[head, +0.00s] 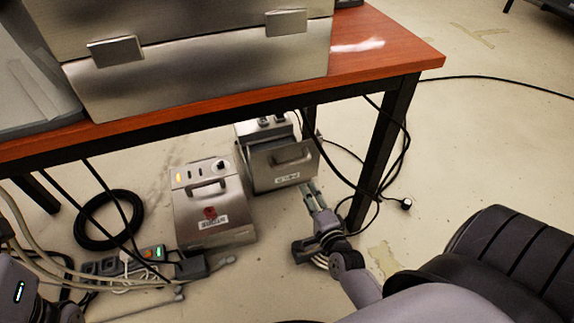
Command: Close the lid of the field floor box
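Two silver metal boxes stand on the floor under the table, and I cannot tell for sure which is the field floor box. The rear right box (252,133) has dark knobs on top and a handled metal panel (291,158) tilted out at its front, which looks like an open lid. The left box (207,222) has a top handle, small lights and a red mark. My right gripper (311,190) is low, just in front of the rear right box, its fingers pointing at it. Contact and finger gap are unclear. My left gripper is out of view; only part of that arm shows.
The red-brown table (385,52) carries a large metal case (200,70) above the boxes. Its black leg (383,150) stands right of my gripper, with hanging cables nearby. A power strip (125,262) and a coiled cable (82,233) lie at left. The floor at right is mostly open.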

